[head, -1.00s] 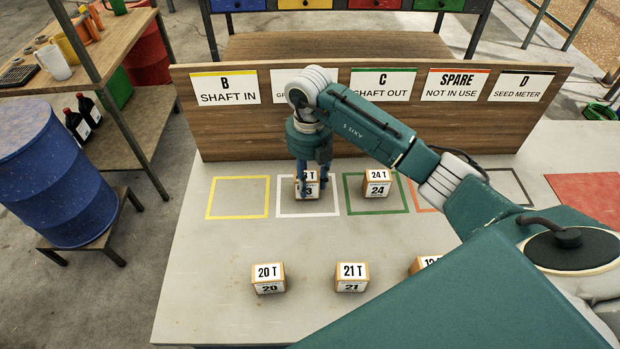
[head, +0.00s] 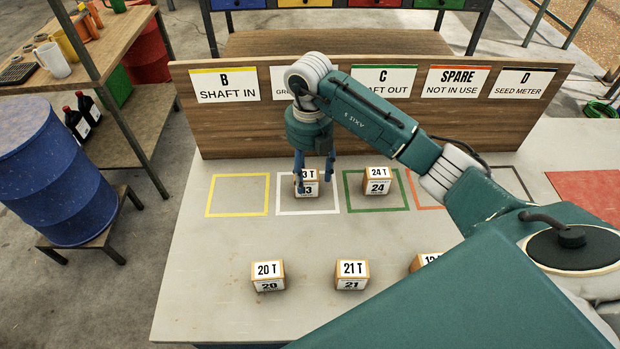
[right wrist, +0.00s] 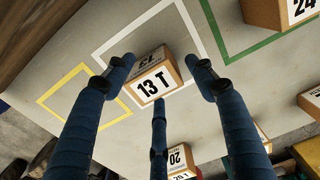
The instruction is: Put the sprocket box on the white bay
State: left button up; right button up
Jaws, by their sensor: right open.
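The 13 T sprocket box (head: 307,188) stands upright inside the white outlined bay (head: 308,213). It also shows in the right wrist view (right wrist: 155,84), within the white outline (right wrist: 112,38). My right gripper (head: 315,185) is above and around this box, with its blue fingers spread. In the right wrist view the fingers (right wrist: 160,85) stand apart from the box on its sides. The upper part of the box is partly hidden by a finger in the head view. My left gripper is out of view.
A 24 T box (head: 377,181) stands in the green bay (head: 355,207) just right. The yellow bay (head: 238,212) is empty. Boxes 20 T (head: 268,276) and 21 T (head: 352,275) stand near the front. A wooden sign board (head: 230,130) rises behind the bays.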

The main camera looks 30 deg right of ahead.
aim_at(310, 174)
notch_tip(310, 174, up, 10)
jog(key=shift+b, duration=0.3)
